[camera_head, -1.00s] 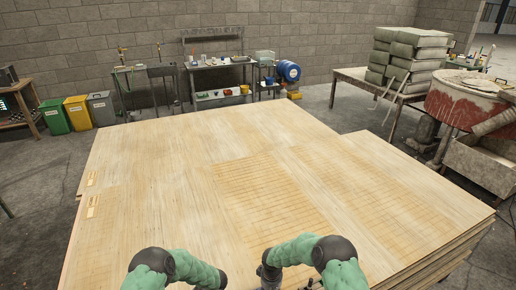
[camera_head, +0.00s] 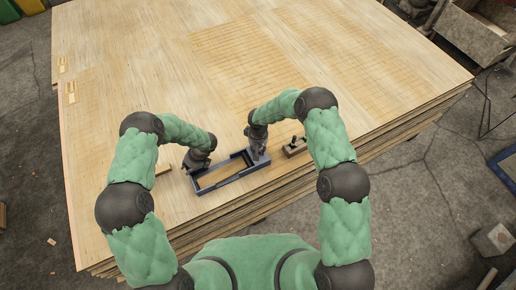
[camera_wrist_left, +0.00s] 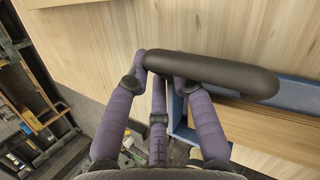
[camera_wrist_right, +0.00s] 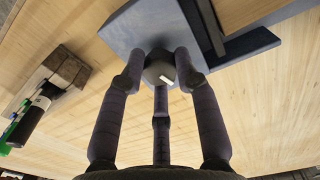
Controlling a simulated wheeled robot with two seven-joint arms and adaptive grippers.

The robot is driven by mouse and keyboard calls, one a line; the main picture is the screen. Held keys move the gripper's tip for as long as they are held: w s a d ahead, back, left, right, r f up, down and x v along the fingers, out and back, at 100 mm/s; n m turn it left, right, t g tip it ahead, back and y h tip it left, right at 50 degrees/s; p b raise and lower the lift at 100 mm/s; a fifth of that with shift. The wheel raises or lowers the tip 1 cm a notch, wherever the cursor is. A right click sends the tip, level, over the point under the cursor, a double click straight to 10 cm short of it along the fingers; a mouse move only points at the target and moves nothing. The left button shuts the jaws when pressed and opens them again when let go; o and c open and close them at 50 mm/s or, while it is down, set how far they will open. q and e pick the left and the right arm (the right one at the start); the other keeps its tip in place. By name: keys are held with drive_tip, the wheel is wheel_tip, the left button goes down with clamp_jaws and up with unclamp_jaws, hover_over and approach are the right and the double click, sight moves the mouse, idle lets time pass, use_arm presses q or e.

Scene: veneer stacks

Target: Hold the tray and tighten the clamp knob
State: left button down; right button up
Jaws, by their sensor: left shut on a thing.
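The tray (camera_head: 232,181) is a blue-grey open rectangular frame lying near the front edge of the plywood stack. My left gripper (camera_head: 193,163) is at its left end. In the left wrist view its fingers are shut on a dark rounded bar handle (camera_wrist_left: 225,76), beside the blue frame (camera_wrist_left: 295,93). My right gripper (camera_head: 257,150) is at the tray's right end. In the right wrist view its fingers stand around a dark round knob (camera_wrist_right: 159,68) with a small white mark, over a blue-grey plate (camera_wrist_right: 128,37). Whether the fingers press on the knob is unclear.
A small wooden block with dark fittings (camera_head: 294,149) lies just right of the tray. A short wooden piece (camera_head: 163,169) lies left of it. The plywood stack (camera_head: 150,60) is mostly bare behind. Its front edge is close to the tray.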

drive_tip(key=shift+m, duration=1.7)
drive_tip(key=shift+m, duration=1.7)
drive_tip(key=shift+m, duration=1.7)
